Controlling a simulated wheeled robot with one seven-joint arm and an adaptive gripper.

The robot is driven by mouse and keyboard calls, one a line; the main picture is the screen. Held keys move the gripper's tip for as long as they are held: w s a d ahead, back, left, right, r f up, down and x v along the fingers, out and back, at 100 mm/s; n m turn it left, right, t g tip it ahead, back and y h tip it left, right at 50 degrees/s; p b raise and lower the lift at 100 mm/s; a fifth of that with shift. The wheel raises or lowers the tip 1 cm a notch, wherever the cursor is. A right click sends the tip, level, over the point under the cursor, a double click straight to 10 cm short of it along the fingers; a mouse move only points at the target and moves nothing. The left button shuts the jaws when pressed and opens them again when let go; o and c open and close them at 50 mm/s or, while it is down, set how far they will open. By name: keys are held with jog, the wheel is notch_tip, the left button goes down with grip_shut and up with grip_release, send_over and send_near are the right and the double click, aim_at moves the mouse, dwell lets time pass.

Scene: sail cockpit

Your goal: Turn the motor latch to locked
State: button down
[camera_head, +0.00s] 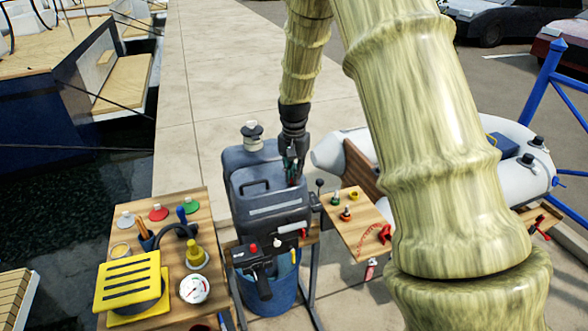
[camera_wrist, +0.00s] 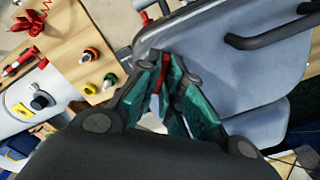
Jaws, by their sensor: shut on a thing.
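The grey outboard motor (camera_head: 262,212) stands upright in the middle of the head view; its grey cowl (camera_wrist: 225,60) fills the upper right of the wrist view. My gripper (camera_head: 292,172) points down at the right side of the cowl. In the wrist view, the teal-padded fingers of my gripper (camera_wrist: 165,68) are closed around a narrow red piece (camera_wrist: 157,82), which seems to be the motor latch. The fingers hide much of it, so I cannot tell its angle.
A wooden board (camera_head: 357,222) with knobs and a red coiled cord is right of the motor. A wooden table (camera_head: 180,222) with a yellow box (camera_head: 130,280) and gauge (camera_head: 194,289) is left. A blue bucket (camera_head: 272,290) stands below. A white inflatable boat (camera_head: 470,160) lies behind right.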

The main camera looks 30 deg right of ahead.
jog(key=m+p, duration=0.2)
jog(key=m, duration=0.2)
jog(key=shift+r+m, duration=0.15)
jog(key=shift+m, duration=0.15)
jog(key=shift+m+p, duration=1.1)
jog(key=shift+m, duration=1.3)
jog(key=c, duration=1.6)
grip_release()
jog(key=shift+o, duration=0.2)
notch_tip(320, 180, up, 12)
jog(key=shift+f, duration=0.2)
